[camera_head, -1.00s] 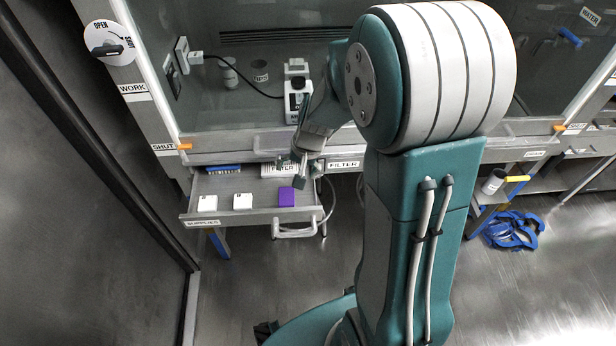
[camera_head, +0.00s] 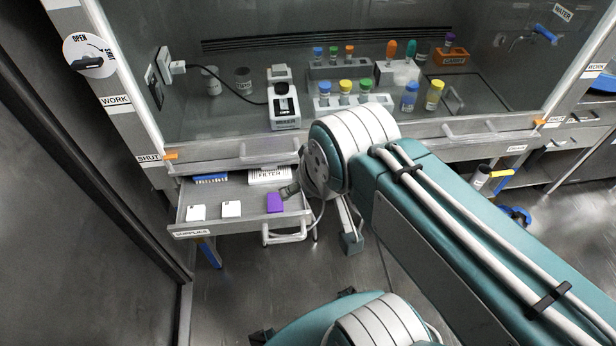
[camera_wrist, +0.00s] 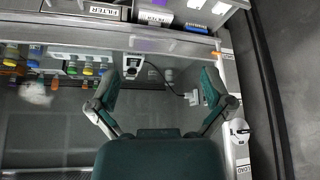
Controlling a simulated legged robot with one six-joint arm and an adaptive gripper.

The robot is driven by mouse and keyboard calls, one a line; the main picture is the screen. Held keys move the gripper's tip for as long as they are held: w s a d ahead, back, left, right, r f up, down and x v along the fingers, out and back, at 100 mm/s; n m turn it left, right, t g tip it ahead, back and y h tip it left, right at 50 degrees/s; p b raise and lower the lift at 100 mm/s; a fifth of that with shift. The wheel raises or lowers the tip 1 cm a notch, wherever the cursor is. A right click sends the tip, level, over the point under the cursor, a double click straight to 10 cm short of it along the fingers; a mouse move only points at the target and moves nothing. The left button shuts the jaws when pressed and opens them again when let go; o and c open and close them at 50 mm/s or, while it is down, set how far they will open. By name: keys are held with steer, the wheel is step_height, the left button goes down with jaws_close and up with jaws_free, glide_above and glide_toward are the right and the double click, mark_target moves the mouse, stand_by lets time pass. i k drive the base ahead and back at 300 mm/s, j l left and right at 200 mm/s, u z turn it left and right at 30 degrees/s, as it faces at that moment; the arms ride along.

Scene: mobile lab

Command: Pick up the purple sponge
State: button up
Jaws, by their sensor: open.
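The purple sponge (camera_head: 274,202) lies at the right front of the open drawer (camera_head: 190,231) in the head view. In the wrist view, a sliver of purple at the top edge looks like the same sponge (camera_wrist: 158,2). My gripper (camera_wrist: 160,75) is open and empty, with its two fingers spread wide in the wrist view. In the head view my gripper is largely hidden behind my arm. A grey part of it shows just right of the sponge, with no clear contact, and another hangs right of the drawer handle.
Two white blocks (camera_head: 196,212) (camera_head: 231,208) sit left of the sponge. A white filter box (camera_head: 268,176) and a blue item (camera_head: 210,178) lie behind. The drawer handle (camera_head: 285,236) juts forward. The hood above holds a mixer (camera_head: 284,107) and several colored bottles.

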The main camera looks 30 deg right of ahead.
mark_target(275, 205)
steer(key=u, duration=0.4)
steer(key=l+u, duration=0.25)
steer(key=l, duration=0.15)
steer(key=k+l+u, duration=0.1)
steer(key=l+u, duration=0.2)
steer(key=k+l+u, duration=0.1)
steer(key=l+u, duration=0.15)
steer(key=l, duration=0.2)
steer(key=i+l, duration=0.1)
steer(key=l, duration=0.85)
steer(key=u, duration=0.05)
